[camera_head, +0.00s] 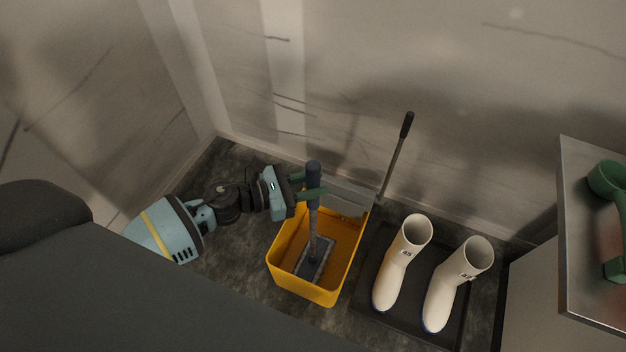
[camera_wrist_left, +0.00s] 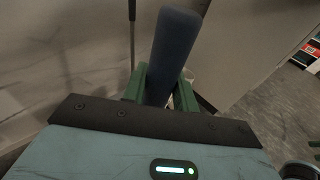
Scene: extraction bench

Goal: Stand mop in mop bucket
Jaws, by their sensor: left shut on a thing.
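The mop (camera_head: 314,222) has a dark blue handle grip, a thin shaft and a flat grey head. It stands nearly upright, with its head (camera_head: 316,262) inside the yellow mop bucket (camera_head: 330,293). Whether the head touches the bucket floor I cannot tell. My left gripper (camera_head: 313,191) is shut on the mop's handle grip, above the bucket's rim. In the left wrist view the handle (camera_wrist_left: 172,55) rises between the green fingers (camera_wrist_left: 160,84). My right gripper is not in view.
A grey wringer (camera_head: 347,198) sits at the bucket's back edge. A black-handled pole (camera_head: 393,165) leans near the wall behind. White boots (camera_head: 400,262) stand on a dark tray (camera_head: 385,328) to the right. A metal-edged bench (camera_head: 578,250) with a green object (camera_head: 608,180) is far right.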

